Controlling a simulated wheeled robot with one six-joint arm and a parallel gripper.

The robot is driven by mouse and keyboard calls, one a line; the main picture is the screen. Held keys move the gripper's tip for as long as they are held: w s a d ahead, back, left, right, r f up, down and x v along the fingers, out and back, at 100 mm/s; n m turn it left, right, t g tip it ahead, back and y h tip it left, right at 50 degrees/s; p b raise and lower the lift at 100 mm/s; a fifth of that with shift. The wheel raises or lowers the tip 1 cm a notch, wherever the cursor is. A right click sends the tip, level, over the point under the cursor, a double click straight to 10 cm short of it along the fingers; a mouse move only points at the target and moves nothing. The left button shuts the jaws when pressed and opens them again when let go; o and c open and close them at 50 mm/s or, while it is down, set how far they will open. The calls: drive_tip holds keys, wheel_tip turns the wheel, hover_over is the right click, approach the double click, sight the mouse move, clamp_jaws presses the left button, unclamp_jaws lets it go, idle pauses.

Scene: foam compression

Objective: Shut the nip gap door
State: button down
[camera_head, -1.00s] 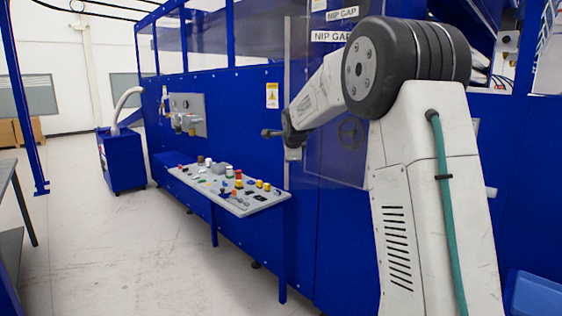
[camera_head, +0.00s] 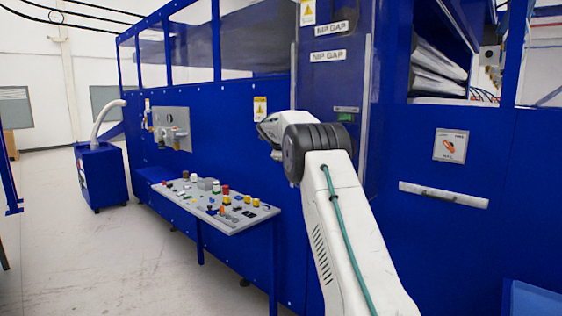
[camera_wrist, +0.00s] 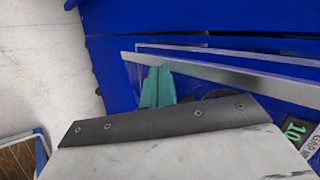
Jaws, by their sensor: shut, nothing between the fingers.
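The nip gap door (camera_head: 327,90) is a clear panel in the blue machine front, with metal edge strips and NIP GAP labels at its top. In the head view it looks close to flush, but I cannot tell whether it is fully shut. In the wrist view its long metal edge (camera_wrist: 245,76) runs beside a second pale strip, with a narrow gap between them. My gripper (camera_wrist: 158,72) has its teal fingers together and empty, at the left end of that edge. I cannot tell whether they touch it. My arm hides the gripper and the door's lower part in the head view.
A control desk (camera_head: 240,222) with coloured buttons juts out left of my arm. A blue wheeled unit (camera_head: 103,178) with a pale hose stands farther left. A long grey handle (camera_head: 443,195) is on the panel at right. The floor (camera_head: 90,260) at left is clear.

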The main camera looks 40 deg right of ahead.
drive_tip(key=shift+w+d, duration=0.2)
drive_tip(key=shift+d, duration=0.4)
drive_tip(key=s+a+r, duration=0.1)
drive_tip(key=a+r, duration=0.6)
drive_tip(key=a, duration=0.4)
drive_tip(key=shift+s+a, duration=0.15)
drive_tip(key=shift+s, duration=0.1)
